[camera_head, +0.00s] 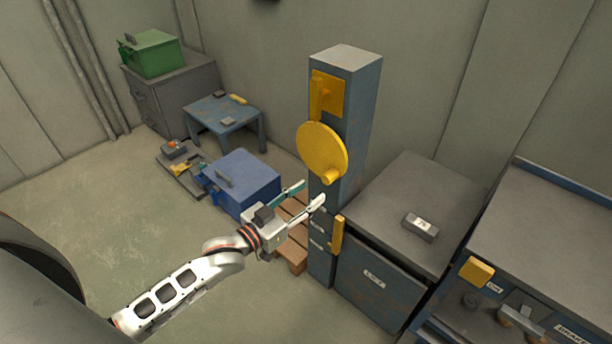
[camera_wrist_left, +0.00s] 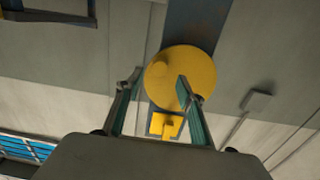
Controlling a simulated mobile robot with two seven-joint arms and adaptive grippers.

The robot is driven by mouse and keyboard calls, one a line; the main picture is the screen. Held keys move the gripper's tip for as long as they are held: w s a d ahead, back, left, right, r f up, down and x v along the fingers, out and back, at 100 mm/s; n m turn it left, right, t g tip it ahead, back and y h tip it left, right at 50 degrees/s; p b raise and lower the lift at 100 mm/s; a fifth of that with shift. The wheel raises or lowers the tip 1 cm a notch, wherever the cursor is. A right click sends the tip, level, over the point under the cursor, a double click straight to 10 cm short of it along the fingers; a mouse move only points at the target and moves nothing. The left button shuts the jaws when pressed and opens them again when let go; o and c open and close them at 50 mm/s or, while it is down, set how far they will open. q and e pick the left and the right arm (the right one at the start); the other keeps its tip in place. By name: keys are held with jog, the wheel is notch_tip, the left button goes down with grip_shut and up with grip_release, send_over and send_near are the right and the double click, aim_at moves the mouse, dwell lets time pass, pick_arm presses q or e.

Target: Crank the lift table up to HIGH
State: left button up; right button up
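A yellow crank disc (camera_head: 321,150) with a short knob (camera_head: 331,177) at its lower edge is mounted on a blue-grey column (camera_head: 357,110). The disc also shows in the left wrist view (camera_wrist_left: 196,65), beyond my fingers. My left gripper (camera_head: 313,193) is open and empty, its fingertips just below the disc, near the knob; contact cannot be told. The lift table (camera_head: 400,190), a grey-topped block with a label on its blue front, stands right of the column. A yellow pointer (camera_head: 337,236) sits low beside small labels on the column. My right gripper is not in view.
A yellow bracket (camera_head: 328,93) is above the disc. A small grey block (camera_head: 420,227) lies on the lift table. A workbench (camera_head: 550,235) stands at right. The left floor is clear.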

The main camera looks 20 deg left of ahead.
aim_at(325, 181)
pick_arm(q)
jog(key=w+n, duration=0.1)
jog(key=w, duration=0.1)
jog(key=w+d, duration=0.1)
jog(key=w, duration=0.1)
jog(key=w+d+n+b, duration=0.1)
jog(key=w, duration=0.1)
jog(key=shift+w+d+n, duration=0.2)
jog(key=shift+n, duration=0.1)
jog(key=shift+w+d, duration=0.2)
jog(key=shift+w, duration=0.4)
jog(key=shift+r, duration=0.1)
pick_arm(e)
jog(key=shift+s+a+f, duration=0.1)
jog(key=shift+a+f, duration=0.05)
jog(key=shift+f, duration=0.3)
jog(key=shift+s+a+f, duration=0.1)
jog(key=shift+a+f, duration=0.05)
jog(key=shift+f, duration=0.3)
pick_arm(q)
grip_shut()
